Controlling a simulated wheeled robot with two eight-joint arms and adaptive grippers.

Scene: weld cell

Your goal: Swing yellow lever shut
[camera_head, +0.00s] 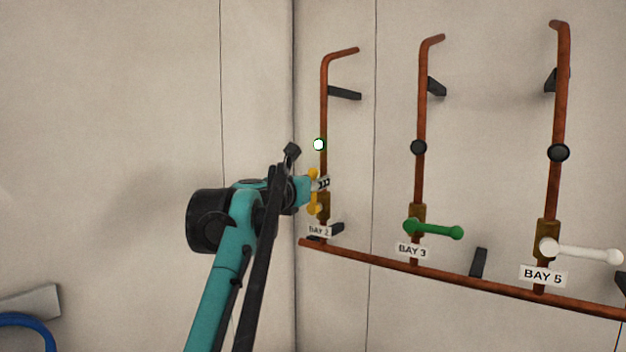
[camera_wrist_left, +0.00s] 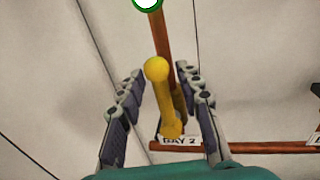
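The yellow lever (camera_head: 313,207) is on the copper pipe above the BAY 2 label (camera_head: 319,231), partly hidden by my left gripper. In the left wrist view the lever (camera_wrist_left: 162,95) has a round knob at its end and points up, roughly along the pipe. My left gripper (camera_head: 322,184) is at the lever. In the wrist view its fingers (camera_wrist_left: 160,76) are apart, one on each side of the lever, with visible gaps. Contact with the lever does not show. My right gripper is in neither view.
A green lever (camera_head: 435,229) at BAY 3 and a white lever (camera_head: 585,252) at BAY 5 stick out sideways to the right. A lit white indicator (camera_head: 319,145) sits on the BAY 2 pipe; the other bays' round indicators are dark. A copper pipe (camera_head: 377,261) runs along below.

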